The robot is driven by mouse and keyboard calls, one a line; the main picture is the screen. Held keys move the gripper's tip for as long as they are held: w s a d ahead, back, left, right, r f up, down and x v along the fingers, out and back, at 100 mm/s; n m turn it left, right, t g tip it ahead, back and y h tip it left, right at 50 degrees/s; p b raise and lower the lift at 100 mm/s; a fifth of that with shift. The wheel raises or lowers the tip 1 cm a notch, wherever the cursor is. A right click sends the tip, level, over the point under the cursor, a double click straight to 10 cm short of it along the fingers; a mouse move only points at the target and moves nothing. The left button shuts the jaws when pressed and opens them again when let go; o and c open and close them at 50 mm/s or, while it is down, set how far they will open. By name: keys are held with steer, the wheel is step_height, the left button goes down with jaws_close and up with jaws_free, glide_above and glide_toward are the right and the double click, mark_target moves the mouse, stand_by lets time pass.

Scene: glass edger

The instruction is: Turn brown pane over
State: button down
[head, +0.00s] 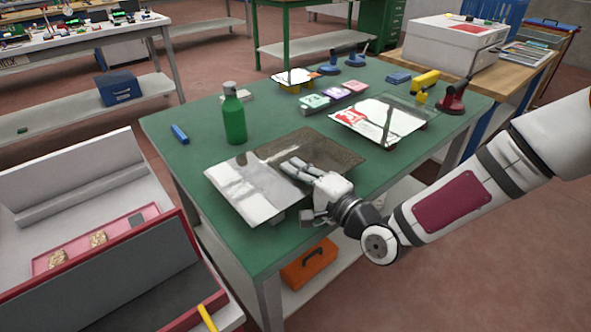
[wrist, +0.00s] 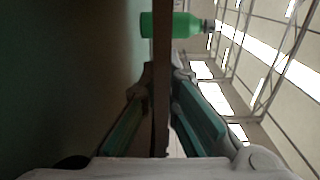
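The brown pane (head: 333,150) lies about level over the near left part of the green table. Its left half mirrors bright light, and its right part looks dark brown. In the wrist view the pane (wrist: 161,60) shows edge-on as a narrow brown strip. My gripper (head: 287,166) reaches in at the pane's near side, with one finger seen above the glass. In the wrist view my gripper (wrist: 163,80) has one finger on each side of the pane, both tips close against it, and looks shut on it. The finger below is hidden in the head view.
A green bottle (head: 234,118) stands just behind the pane, with a blue item (head: 180,134) to its left. A pane with a red mark (head: 385,122) lies to the right. Suction lifters (head: 453,97) stand farther back. The table front, right of my gripper, is clear.

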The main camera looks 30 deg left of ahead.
steer(key=c, duration=1.7)
jaws_free()
steer(key=shift+f, duration=0.15)
steer(key=v, duration=1.2)
steer(key=shift+s, duration=0.1)
